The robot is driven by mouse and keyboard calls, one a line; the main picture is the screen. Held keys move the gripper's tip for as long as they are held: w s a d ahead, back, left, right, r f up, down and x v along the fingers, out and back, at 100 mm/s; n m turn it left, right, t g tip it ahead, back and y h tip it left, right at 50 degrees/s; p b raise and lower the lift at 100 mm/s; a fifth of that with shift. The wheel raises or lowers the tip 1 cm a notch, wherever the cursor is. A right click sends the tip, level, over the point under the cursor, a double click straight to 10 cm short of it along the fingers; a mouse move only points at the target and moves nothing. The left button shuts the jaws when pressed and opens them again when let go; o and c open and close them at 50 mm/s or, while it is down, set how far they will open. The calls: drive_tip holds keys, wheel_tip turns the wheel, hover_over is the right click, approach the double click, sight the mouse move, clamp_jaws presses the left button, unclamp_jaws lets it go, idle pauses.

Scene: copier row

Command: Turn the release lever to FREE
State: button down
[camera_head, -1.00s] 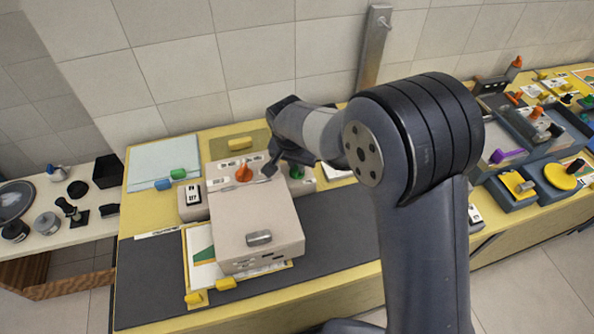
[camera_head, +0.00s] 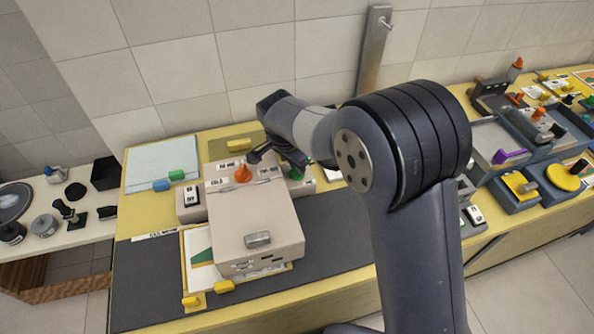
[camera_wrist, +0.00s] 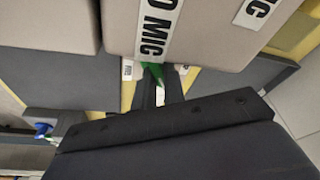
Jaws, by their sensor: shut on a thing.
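A green lever (camera_head: 296,174) stands on the small grey-beige block (camera_head: 303,187) just right of the beige copier unit (camera_head: 255,218). My gripper (camera_head: 293,163) reaches down over it from behind and hides most of it. In the wrist view, a green bit of the lever (camera_wrist: 153,72) shows between the two dark fingers of my gripper (camera_wrist: 157,90), which are shut on it. A small white label (camera_wrist: 127,70) lies left of the fingers and another (camera_wrist: 184,67) right of them. Their print is too small to read, so I cannot tell the lever's setting.
An orange knob (camera_head: 243,173) stands on the copier unit, close to my gripper's left side. A small labelled box (camera_head: 189,204) sits left of the unit. The dark mat (camera_head: 335,230) is clear at the front right. Grey trays with coloured parts (camera_head: 515,188) stand farther right.

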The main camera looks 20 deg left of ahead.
drive_tip(key=shift+w+a+r, duration=0.1)
drive_tip(key=shift+a+r, duration=0.05)
drive_tip(key=m, duration=0.5)
drive_tip(key=shift+g+h, duration=0.3)
drive_tip(key=shift+h, duration=0.1)
drive_tip(key=shift+m, duration=0.3)
drive_tip(key=c, duration=1.6)
unclamp_jaws()
drive_tip(key=shift+o, duration=0.2)
drive_tip(key=shift+w+d+p+v, duration=0.15)
drive_tip(key=shift+p+v, duration=0.3)
drive_tip(key=shift+v, duration=0.3)
drive_tip(key=shift+w+d+p+v, duration=0.1)
drive_tip(key=shift+p+v, duration=0.35)
drive_tip(key=shift+v, duration=0.3)
drive_tip(key=shift+w+d+p+v, duration=0.15)
drive_tip(key=shift+p+v, duration=0.3)
drive_tip(key=shift+v, duration=0.35)
drive_tip(key=shift+s+r, duration=0.1)
